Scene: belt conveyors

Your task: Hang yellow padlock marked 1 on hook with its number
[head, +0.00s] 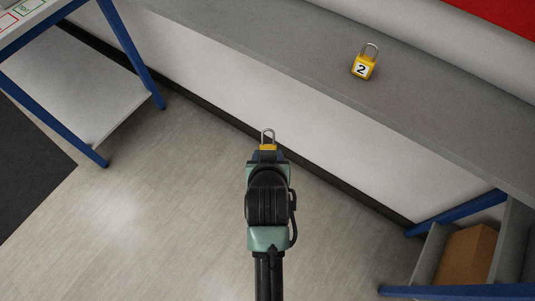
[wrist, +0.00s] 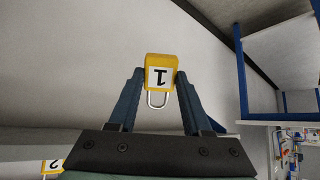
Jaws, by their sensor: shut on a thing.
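My gripper (head: 268,156) is shut on the yellow padlock marked 1 (head: 268,147) and holds it above the floor, in front of the grey ledge. In the wrist view the padlock (wrist: 163,60) sits between the two blue fingers, its white label and black 1 upside down in the picture. Its silver shackle points down there, and up in the head view. I cannot make out a numbered hook in either view. A colourful board (wrist: 291,148) with small items shows at the lower right of the wrist view, too small to read.
A second yellow padlock marked 2 (head: 363,67) stands on the grey ledge (head: 300,45). A blue-legged table (head: 130,45) with a lower shelf is at the upper left. A blue-framed shelf with a brown box (head: 467,256) is at the lower right. The floor at left is open.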

